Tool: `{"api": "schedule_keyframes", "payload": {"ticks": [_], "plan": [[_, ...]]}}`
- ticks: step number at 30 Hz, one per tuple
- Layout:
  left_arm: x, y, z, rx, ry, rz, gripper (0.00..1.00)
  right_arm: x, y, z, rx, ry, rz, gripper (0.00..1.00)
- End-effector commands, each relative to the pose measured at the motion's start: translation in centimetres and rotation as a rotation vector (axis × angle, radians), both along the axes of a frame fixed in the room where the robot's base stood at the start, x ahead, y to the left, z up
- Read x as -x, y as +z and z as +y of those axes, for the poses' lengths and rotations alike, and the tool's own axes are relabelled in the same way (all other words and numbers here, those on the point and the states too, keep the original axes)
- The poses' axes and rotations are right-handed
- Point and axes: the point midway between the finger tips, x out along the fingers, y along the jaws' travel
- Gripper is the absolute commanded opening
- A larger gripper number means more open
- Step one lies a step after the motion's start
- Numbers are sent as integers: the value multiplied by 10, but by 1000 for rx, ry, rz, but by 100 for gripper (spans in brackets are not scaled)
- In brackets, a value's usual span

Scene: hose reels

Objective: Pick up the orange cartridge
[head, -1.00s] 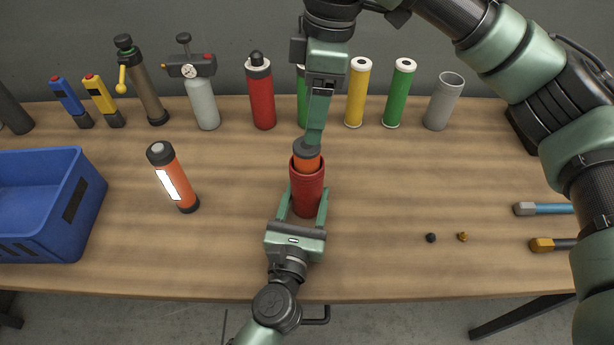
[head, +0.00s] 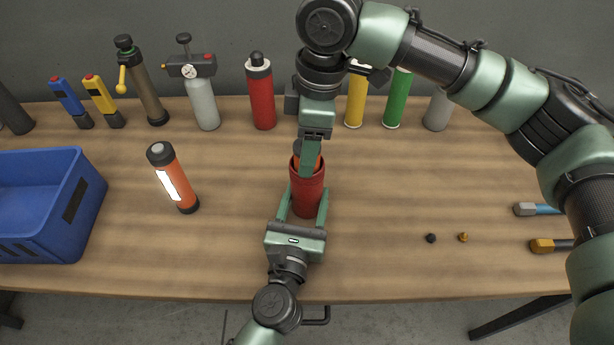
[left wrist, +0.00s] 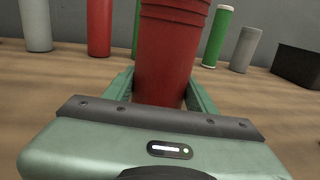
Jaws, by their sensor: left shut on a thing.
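My left gripper (head: 305,203) is shut on the red holder from the front, one finger on each side. The holder also fills the middle of the left wrist view (left wrist: 172,55).
Several canisters line the back, including a red one (head: 261,95). Two small caps (head: 431,238) and two tools (head: 540,209) lie at the right.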

Motion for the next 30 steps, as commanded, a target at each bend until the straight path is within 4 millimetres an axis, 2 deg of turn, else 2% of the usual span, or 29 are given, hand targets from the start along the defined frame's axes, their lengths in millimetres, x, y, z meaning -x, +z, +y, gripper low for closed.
{"api": "schedule_keyframes", "payload": {"ticks": [1,5,6,14,19,23,30], "plan": [[0,0,0,0,0,-1,6,0,0,0,0,0,0,38],[0,0,0,0,0,-1,6,0,0,0,0,0,0,2],[0,0,0,0,0,-1,6,0,0,0,0,0,0,0],[0,1,0,0,0,-1,6,0,1,0,-1,0,-1,0],[0,1,0,0,0,-1,6,-1,14,0,-2,0,-3,0],[0,1,0,0,0,-1,6,-1,40,1,-2,1,-4,0],[0,0,0,0,0,-1,6,0,107,1,-3,1,-3,0]]}}
